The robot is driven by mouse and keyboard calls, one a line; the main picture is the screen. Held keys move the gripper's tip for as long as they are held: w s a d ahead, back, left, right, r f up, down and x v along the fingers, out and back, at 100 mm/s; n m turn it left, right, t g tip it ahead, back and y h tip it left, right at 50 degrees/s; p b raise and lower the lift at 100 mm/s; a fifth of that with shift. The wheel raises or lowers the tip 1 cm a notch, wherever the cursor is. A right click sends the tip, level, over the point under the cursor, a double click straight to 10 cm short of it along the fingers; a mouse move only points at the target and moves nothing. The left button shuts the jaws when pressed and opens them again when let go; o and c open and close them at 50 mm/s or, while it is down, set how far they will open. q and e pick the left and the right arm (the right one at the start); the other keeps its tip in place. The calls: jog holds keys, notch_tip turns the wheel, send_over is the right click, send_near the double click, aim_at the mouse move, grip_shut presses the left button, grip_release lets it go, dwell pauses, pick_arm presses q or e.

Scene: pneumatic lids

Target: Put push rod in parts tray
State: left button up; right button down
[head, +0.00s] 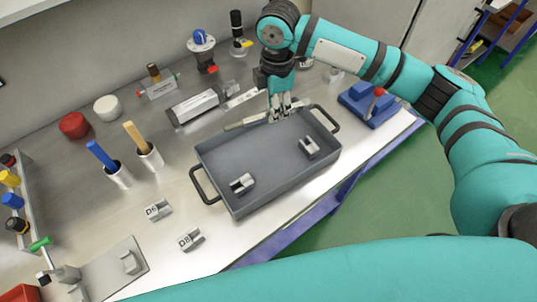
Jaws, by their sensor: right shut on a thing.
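The parts tray (218,165) is a grey, shallow tray with a dark handle at each end, in the middle of the bench. My right gripper (284,112) is above the far edge of the tray, pointing down, and is shut on the push rod (247,121). The rod is a thin, pale metal bar that sticks out to the left of the fingers, along the tray's far rim. I cannot tell whether the rod touches the rim. Two small metal blocks sit in the tray, one at the near left (242,183) and one at the right (309,147). My left gripper is out of view.
A metal cylinder (196,106) lies behind the tray. Cups with a blue handle (102,156) and a wooden handle (136,136) stand to the left. Blocks marked D6 (158,209) and D8 (191,239) lie at the front. A blue fixture (369,108) stands right of the tray.

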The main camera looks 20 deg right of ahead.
aim_at(272, 137)
jog(key=f, duration=0.3)
jog(key=f+n+p, duration=0.1)
jog(key=f, duration=0.2)
jog(key=w+f+n+p, duration=0.1)
jog(key=f, duration=0.2)
jog(key=shift+w+a+f, duration=0.1)
jog(key=shift+a+f, duration=0.15)
jog(key=shift+f, duration=0.25)
jog(key=shift+f, duration=0.15)
jog(key=c, duration=1.2)
grip_release()
